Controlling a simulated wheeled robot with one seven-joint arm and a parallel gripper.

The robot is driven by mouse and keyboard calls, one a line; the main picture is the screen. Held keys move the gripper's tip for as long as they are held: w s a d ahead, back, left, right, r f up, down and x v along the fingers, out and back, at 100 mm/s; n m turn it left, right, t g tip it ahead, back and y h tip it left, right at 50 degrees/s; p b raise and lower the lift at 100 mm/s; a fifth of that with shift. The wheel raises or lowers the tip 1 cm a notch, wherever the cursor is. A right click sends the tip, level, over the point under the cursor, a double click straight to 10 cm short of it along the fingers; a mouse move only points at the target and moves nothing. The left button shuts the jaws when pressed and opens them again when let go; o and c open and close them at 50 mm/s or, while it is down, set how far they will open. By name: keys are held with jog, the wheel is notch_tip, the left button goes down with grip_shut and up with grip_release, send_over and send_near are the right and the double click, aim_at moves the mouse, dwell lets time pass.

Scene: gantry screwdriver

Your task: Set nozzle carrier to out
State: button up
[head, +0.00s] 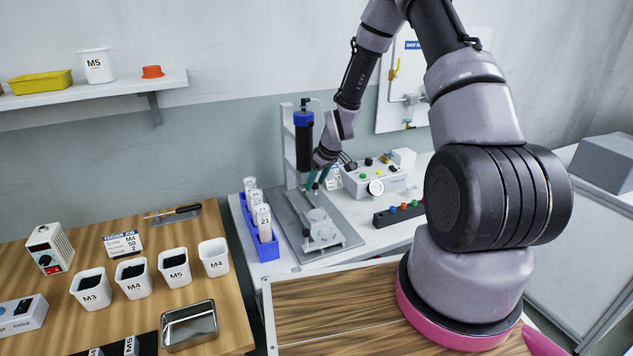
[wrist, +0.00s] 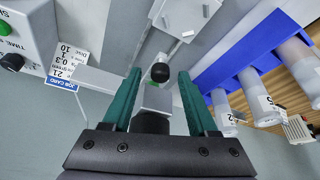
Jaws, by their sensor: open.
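The gantry screwdriver (head: 304,140) stands on a grey base plate, with a blue-topped black body on an upright column. My gripper (head: 318,181) is low beside it, above the back of the plate. In the wrist view, my gripper (wrist: 160,74) is open, its two teal fingers on either side of a small black knob (wrist: 160,72). The knob sits on a pale metal part, which seems to be the nozzle carrier; contact with the fingers cannot be told. A black cylinder (wrist: 150,122) is nearer the palm. A pale fixture block with pins (wrist: 184,14) lies beyond the fingertips.
A blue rack (head: 264,248) with labelled tubes stands left of the plate. A control box (head: 375,178) with buttons and a gauge is to the right. A job card (wrist: 66,68) is near my gripper. A button strip (head: 398,213) lies on the right.

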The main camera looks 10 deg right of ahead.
grip_shut()
dwell(1.4)
